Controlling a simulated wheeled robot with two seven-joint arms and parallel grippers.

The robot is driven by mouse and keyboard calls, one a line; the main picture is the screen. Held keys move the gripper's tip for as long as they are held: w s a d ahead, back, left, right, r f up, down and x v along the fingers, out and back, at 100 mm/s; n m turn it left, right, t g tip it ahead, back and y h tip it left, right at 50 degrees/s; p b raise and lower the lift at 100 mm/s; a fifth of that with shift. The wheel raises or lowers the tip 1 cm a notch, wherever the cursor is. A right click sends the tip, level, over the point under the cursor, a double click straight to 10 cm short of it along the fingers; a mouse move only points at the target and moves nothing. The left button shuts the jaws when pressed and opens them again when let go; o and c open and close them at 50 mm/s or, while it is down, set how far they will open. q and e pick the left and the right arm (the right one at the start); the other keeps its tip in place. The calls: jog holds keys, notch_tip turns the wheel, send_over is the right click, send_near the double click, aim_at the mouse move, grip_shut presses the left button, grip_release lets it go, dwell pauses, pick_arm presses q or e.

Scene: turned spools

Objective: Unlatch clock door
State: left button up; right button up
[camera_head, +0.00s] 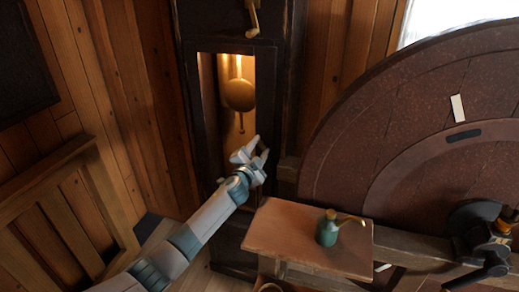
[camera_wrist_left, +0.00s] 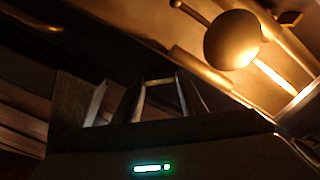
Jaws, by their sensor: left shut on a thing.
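The tall dark clock case (camera_head: 188,75) stands at the back, with a narrow lit opening in its front. A brass pendulum bob (camera_head: 239,95) hangs inside; it also shows in the left wrist view (camera_wrist_left: 232,40). The dark door frame (camera_head: 272,85) runs along the right of the opening and looks in line with the case. My left gripper (camera_head: 259,150) is at the lower right of this frame, shut on a small dark piece that looks like the door latch. The fingers (camera_wrist_left: 160,95) mostly hide that piece. My right gripper is not in view.
A small wooden bench (camera_head: 275,237) with a green oil can (camera_head: 327,230) stands just right of my left forearm. A large round reddish stone wheel (camera_head: 410,110) fills the right side. A wooden panel (camera_head: 60,225) is at the left.

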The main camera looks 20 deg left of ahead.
pick_arm(q)
jog(key=m, duration=0.3)
jog(key=shift+m, duration=0.4)
jog(key=shift+d+f+m, duration=0.1)
jog(key=shift+f+m, duration=0.05)
jog(key=shift+m, duration=1.75)
jog(key=o, duration=1.1)
jog(key=shift+c, duration=0.2)
jog(key=shift+s, duration=0.15)
jog(key=shift+s, duration=0.8)
jog(key=s+b, duration=0.3)
jog(key=s, duration=1.2)
jog(key=shift+s+a+b, duration=0.3)
jog(key=shift+b, duration=0.05)
jog(key=shift+f, duration=0.1)
